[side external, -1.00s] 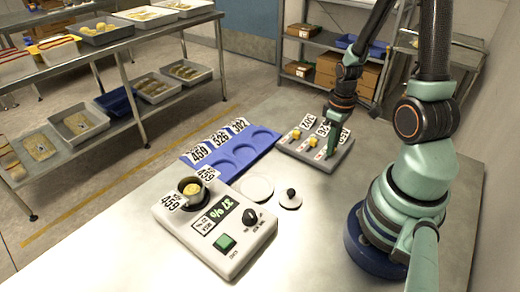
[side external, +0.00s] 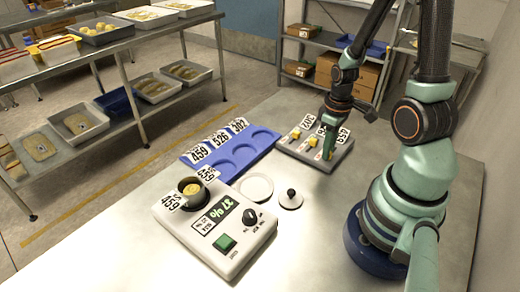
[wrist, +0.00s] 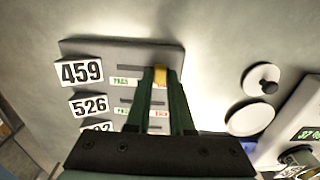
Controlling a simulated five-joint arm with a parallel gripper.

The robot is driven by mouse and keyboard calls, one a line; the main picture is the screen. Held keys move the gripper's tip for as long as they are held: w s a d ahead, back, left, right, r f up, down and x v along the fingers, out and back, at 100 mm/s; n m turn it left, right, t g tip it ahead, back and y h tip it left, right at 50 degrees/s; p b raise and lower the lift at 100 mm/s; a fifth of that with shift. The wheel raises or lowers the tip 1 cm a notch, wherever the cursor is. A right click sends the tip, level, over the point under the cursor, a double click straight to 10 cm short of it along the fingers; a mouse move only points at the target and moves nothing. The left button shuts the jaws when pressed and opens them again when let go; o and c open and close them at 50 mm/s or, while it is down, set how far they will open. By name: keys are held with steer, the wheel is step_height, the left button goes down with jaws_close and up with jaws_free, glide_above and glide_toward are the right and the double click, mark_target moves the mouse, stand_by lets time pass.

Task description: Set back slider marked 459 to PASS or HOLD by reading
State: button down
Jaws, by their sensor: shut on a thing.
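The grey slider box (side external: 290,150) has rows labelled 302, 526 and 459. In the wrist view, the 459 label (wrist: 82,72) heads the back row, with green PASS nearer the label and red HOLD at the far end. My gripper (wrist: 161,82) is shut on that row's yellow slider knob (wrist: 161,73), which sits at the right, HOLD end. My gripper (side external: 328,152) hides this knob in the side view. The white meter (side external: 195,232) holds a dark cup (side external: 190,188) tagged 459. Its green display (side external: 217,214) appears to read 37 %; smaller print is illegible.
Other yellow knobs (side external: 295,133) stand close beside my gripper. A blue tray (side external: 232,155) with round recesses and number cards lies left of the box. A white disc (side external: 257,187) and a knobbed lid (side external: 290,199) lie between box and meter.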

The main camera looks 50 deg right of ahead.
steer(key=c, duration=0.8)
jaws_free()
steer(key=shift+a, duration=0.2)
step_height(320, 180, up, 12)
steer(key=w+a+r+t, duration=0.2)
steer(key=w+a+r, duration=0.1)
steer(key=a+r, duration=0.2)
steer(key=w+a+r+t, duration=0.3)
steer(key=w+a+r, duration=0.1)
steer(key=a, duration=0.5)
steer(key=shift+r+t, duration=0.3)
steer(key=shift+r, duration=0.3)
